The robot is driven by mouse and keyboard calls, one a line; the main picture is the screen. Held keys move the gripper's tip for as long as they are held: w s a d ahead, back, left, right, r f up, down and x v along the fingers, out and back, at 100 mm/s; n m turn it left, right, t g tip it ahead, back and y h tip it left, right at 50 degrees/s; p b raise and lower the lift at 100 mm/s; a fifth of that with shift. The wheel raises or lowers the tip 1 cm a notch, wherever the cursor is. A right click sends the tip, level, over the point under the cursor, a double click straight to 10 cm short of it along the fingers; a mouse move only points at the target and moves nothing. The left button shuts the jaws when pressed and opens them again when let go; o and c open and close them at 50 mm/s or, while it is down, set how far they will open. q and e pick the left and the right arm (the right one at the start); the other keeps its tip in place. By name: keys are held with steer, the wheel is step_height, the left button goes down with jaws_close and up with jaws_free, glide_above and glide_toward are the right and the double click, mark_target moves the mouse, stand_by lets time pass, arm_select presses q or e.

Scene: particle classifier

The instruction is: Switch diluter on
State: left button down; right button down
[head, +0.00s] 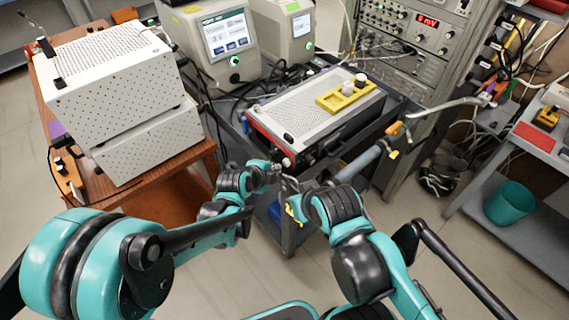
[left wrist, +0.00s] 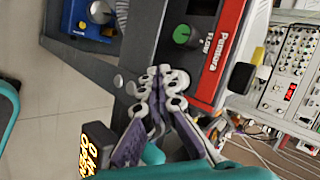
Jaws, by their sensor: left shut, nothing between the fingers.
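A grey perforated box (head: 315,97) with a red-edged front sits on the cart in the head view. I take it for the diluter, but no such label is legible.
Two white perforated boxes (head: 110,78) stand on a wooden table at left. Two instruments with screens (head: 228,40) stand behind the grey box. A yellow holder (head: 340,97) lies on its top. An instrument rack (head: 420,65) and loose cables are at right.

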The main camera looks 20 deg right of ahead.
arm_select(q)
steer(key=shift+d, duration=0.1)
steer(key=shift+w+d, duration=0.1)
steer(key=shift+d, duration=0.2)
steer(key=shift+w+d, duration=0.3)
steer(key=shift+d, duration=0.55)
stand_by(1.2)
steer(key=shift+a, duration=0.15)
steer(key=shift+s+a, duration=0.25)
steer(key=shift+a, duration=0.3)
steer(key=shift+s+a, duration=0.2)
steer(key=shift+a, duration=0.35)
steer(key=shift+s+a+b, duration=0.1)
steer(key=shift+s+a, duration=0.2)
steer(key=shift+a, duration=0.5)
steer(key=shift+s+a+b, duration=0.15)
steer(key=shift+s+a, duration=0.1)
steer(key=shift+a, duration=0.5)
steer(key=shift+s+a+b, duration=0.1)
steer(key=shift+s+a, duration=0.2)
steer(key=shift+a, duration=0.5)
